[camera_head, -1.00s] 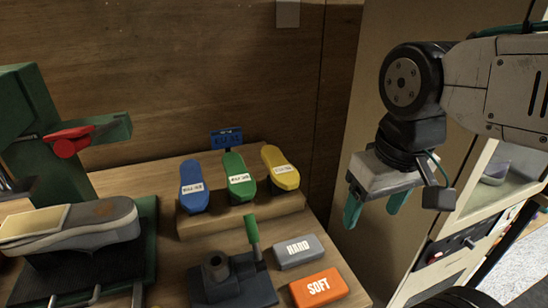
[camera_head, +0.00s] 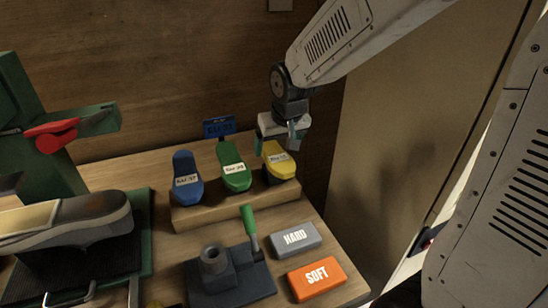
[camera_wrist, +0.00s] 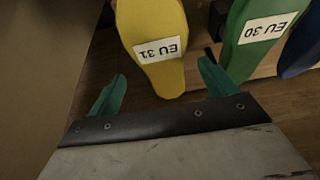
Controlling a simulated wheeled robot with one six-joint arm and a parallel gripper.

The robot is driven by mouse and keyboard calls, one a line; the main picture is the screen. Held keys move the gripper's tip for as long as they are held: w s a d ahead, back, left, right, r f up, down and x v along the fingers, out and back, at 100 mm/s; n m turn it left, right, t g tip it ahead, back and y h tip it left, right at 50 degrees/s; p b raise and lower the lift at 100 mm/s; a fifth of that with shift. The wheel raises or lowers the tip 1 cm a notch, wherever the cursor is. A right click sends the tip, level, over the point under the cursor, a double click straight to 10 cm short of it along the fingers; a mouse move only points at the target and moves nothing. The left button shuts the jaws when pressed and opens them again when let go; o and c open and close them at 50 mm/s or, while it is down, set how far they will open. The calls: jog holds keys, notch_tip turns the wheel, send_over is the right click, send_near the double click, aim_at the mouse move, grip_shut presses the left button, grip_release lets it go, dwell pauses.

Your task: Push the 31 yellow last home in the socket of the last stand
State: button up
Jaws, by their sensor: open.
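The yellow last (camera_head: 279,163) stands at the right end of a row on a wooden step, label facing out. In the wrist view the yellow last (camera_wrist: 157,40) reads EU 31, and its narrow end reaches between my fingers. My gripper (camera_head: 279,144) is just above and behind that last. In the wrist view my gripper (camera_wrist: 161,75) is open, its teal fingers on either side of the yellow end, with no clear contact. The last stand (camera_head: 232,283) is a dark block with a round socket post (camera_head: 213,261) and a green lever; the socket looks empty.
A green last (camera_head: 235,168) and a blue last (camera_head: 187,180) stand left of the yellow one on the step (camera_head: 205,218). Grey HARD (camera_head: 296,240) and orange SOFT (camera_head: 318,280) blocks lie right of the stand. A sneaker (camera_head: 70,228) is at left. A wooden wall is behind.

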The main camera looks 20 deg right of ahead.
aim_at(274, 152)
jog(key=x, duration=0.7)
jog(key=shift+a, duration=0.25)
jog(key=shift+r, duration=0.1)
jog(key=c, duration=1.4)
